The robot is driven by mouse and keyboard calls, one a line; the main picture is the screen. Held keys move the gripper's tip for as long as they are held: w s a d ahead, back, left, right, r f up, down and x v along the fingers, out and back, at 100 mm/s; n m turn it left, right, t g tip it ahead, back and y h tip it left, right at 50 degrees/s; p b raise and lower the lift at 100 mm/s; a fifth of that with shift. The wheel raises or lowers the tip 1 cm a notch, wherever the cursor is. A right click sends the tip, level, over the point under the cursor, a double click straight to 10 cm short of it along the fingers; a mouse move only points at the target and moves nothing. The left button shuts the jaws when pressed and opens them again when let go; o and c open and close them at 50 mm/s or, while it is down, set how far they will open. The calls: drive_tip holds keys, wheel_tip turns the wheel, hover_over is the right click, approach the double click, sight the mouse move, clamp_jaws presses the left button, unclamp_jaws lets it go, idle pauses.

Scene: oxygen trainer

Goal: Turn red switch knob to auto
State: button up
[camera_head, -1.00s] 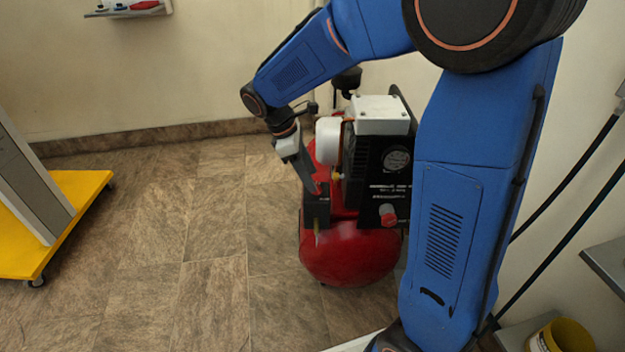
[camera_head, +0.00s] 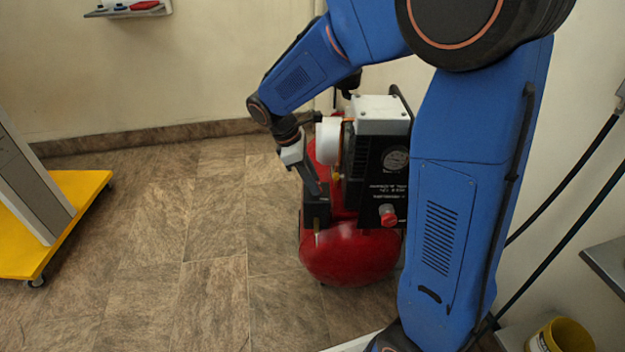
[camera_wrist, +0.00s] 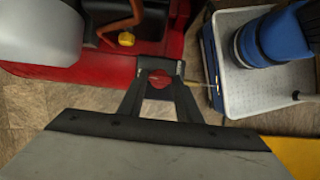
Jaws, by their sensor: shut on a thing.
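The red switch knob (camera_wrist: 158,80) shows in the wrist view, between the fingertips of my gripper (camera_wrist: 158,75). The fingers are shut on it from both sides. In the head view my gripper (camera_head: 316,188) reaches down to the top of the small black switch box (camera_head: 317,212) on the left of the red compressor (camera_head: 347,256). The knob itself is hidden by the fingers there. I cannot read the switch marking or tell the knob's setting.
Another red knob (camera_head: 388,215) sits on the compressor's black front panel, right of my gripper. A white cylinder (camera_head: 328,141) stands close behind the gripper. A yellow wheeled base (camera_head: 75,200) is at the left. The tiled floor between is clear.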

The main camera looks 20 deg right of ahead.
drive_tip(key=shift+m, duration=0.3)
drive_tip(key=m, duration=0.1)
drive_tip(key=m+g, duration=0.1)
drive_tip(key=m, duration=0.1)
drive_tip(key=shift+w+d+m+y, duration=0.15)
drive_tip(key=shift+w+m+y, duration=0.1)
drive_tip(key=shift+m+y, duration=0.15)
drive_tip(key=m, duration=0.2)
drive_tip(key=m+g+y, duration=0.1)
drive_tip(key=m, duration=0.1)
drive_tip(key=shift+w+d+m+g, duration=0.1)
drive_tip(key=shift+d+m+g, duration=0.05)
drive_tip(key=shift+m+g, duration=0.15)
drive_tip(key=m+y, duration=0.2)
drive_tip(key=m, duration=0.2)
drive_tip(key=shift+d, duration=0.2)
drive_tip(key=shift+d+m+y, duration=0.1)
drive_tip(key=shift+m+y, duration=0.35)
drive_tip(key=shift+m, duration=0.75)
drive_tip(key=shift+d+m+y, duration=0.1)
drive_tip(key=shift+m+y, duration=0.35)
drive_tip(key=shift+m, duration=0.75)
drive_tip(key=o, duration=1)
drive_tip(key=shift+o, duration=0.2)
drive_tip(key=shift+r, duration=0.15)
